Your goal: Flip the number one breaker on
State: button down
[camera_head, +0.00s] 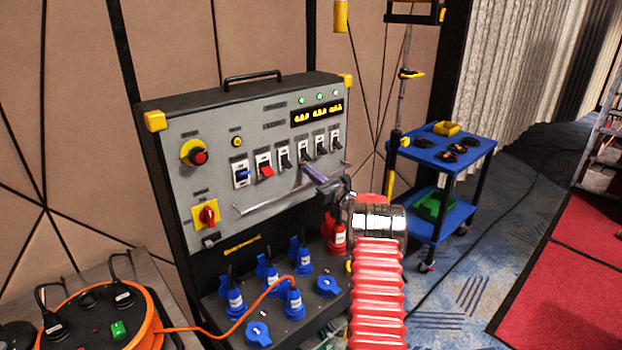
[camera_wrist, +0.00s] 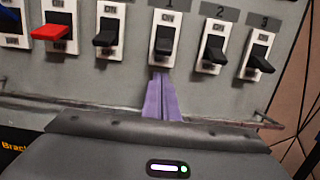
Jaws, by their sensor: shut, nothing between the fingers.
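The number one breaker (camera_wrist: 164,40) is a black toggle on a white plate with "1" above it and an ON mark at its top. In the head view it is in the row on the grey panel (camera_head: 303,152). I cannot tell for certain whether its toggle is up or down. My gripper (camera_wrist: 161,75) has purple fingers, shut together and empty. Their tips lie just below the number one toggle, over the lower end of its plate; I cannot tell if they touch. In the head view my gripper (camera_head: 306,166) points at the panel from the front right.
Number two breaker (camera_wrist: 214,52) and number three breaker (camera_wrist: 261,58) are close on the right. A black toggle (camera_wrist: 108,36) and a red switch (camera_wrist: 50,32) are on the left. Blue plugs (camera_head: 293,302) with an orange cable stand below. A blue cart (camera_head: 470,155) stands at right.

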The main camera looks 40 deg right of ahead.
jog(key=shift+s+r, duration=0.35)
jog(key=shift+r, duration=0.3)
jog(key=shift+s+r, duration=0.35)
jog(key=shift+r, duration=0.25)
jog(key=shift+a, duration=0.15)
jog(key=shift+w, duration=0.1)
